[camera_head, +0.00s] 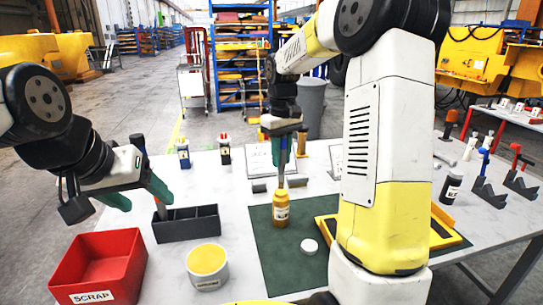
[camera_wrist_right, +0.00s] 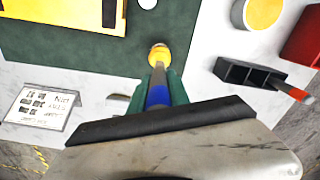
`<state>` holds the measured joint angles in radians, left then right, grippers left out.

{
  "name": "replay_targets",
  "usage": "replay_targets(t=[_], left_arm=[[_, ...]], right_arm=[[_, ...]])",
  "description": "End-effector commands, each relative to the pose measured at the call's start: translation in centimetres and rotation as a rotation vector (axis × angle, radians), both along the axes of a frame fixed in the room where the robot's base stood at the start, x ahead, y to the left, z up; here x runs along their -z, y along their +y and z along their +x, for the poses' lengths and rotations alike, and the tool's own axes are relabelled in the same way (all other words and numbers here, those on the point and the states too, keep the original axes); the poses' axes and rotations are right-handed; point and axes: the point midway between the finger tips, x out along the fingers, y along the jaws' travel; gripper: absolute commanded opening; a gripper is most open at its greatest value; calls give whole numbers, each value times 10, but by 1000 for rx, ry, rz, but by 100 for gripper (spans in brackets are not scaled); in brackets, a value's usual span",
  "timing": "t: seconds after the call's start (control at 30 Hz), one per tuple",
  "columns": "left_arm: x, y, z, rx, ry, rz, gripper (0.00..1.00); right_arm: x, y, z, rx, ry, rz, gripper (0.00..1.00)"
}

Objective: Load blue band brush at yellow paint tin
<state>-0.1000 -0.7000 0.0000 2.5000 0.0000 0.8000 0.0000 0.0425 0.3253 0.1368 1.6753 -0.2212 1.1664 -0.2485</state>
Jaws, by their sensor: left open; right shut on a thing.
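The blue band brush (camera_wrist_right: 157,95) is in my right gripper (camera_head: 283,130), which is shut on it. In the head view the brush points down, its lower end at the mouth of the small yellow paint tin (camera_head: 281,209). The tin stands upright on the green mat and also shows in the wrist view (camera_wrist_right: 159,54). Whether the bristles are inside it or just above, I cannot tell. My left gripper (camera_head: 140,197) is open and empty, beside the black divided holder (camera_head: 188,228). Another brush (camera_wrist_right: 292,90) with a red part stands in that holder.
A red SCRAP bin (camera_head: 100,268) and a white tub with a yellow top (camera_head: 207,264) stand at the front left. A white disc (camera_head: 309,246) lies on the green mat (camera_head: 283,262). Small bottles (camera_head: 183,155) and white sheets stand at the back. My right arm hides part of the mat.

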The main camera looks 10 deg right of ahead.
Motion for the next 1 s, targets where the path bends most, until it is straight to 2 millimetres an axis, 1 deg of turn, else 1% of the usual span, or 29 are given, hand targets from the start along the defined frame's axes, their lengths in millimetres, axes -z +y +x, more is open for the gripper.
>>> replay_targets(t=[1.0], left_arm=[[0, 0, 0, 0, 0, 0, 65]], right_arm=[[10, 0, 0, 0, 0, 0, 0]])
